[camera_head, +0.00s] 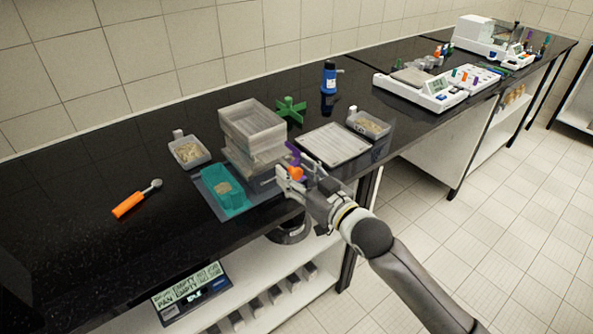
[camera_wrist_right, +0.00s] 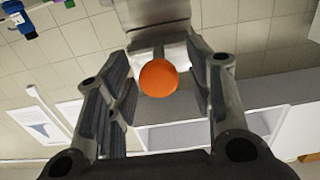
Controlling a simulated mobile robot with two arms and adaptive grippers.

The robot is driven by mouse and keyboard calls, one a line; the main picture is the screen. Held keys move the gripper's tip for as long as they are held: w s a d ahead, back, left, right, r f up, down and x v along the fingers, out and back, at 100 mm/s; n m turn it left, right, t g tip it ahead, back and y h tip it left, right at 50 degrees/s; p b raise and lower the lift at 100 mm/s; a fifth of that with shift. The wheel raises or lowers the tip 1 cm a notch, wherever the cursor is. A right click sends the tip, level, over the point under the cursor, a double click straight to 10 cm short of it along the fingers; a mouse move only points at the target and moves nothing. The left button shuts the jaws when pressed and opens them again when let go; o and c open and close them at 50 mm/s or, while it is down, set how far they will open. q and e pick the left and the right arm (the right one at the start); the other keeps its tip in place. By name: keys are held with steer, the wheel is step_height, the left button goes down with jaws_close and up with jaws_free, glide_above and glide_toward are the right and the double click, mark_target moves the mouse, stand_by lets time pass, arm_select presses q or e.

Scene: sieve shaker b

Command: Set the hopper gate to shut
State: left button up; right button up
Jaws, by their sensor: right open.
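The sieve shaker with its pale, box-like hopper (camera_head: 252,122) stands near the front edge of the black bench. An orange ball knob (camera_head: 295,173) is at its right front side, close to a purple part (camera_head: 293,153). I take the orange knob to be the gate's handle, but the gate itself is hidden. My right gripper (camera_head: 297,176) is open at the knob. In the right wrist view the orange knob (camera_wrist_right: 158,78) sits between the two spread fingers, with visible gaps on both sides. My left gripper is out of view.
A teal tray (camera_head: 222,189) stands in front of the shaker. A green star knob (camera_head: 290,109), a blue bottle (camera_head: 329,78) and a flat pale plate (camera_head: 334,145) are behind and right. An orange-handled tool (camera_head: 129,205) lies left. The bench's left end is mostly clear.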

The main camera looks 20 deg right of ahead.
mark_target(284, 161)
jaws_close()
stand_by(0.3)
steer(key=shift+w, duration=0.1)
steer(key=shift+w+a+r, duration=0.1)
steer(key=shift+w, duration=0.25)
steer(key=x, duration=0.4)
steer(key=shift+w+a, duration=0.1)
steer(key=shift+w, duration=0.15)
steer(key=shift+s, duration=0.1)
steer(key=shift+c, duration=2.2)
jaws_free()
steer(key=o, duration=0.4)
steer(key=shift+w, duration=0.2)
steer(key=shift+o, duration=0.2)
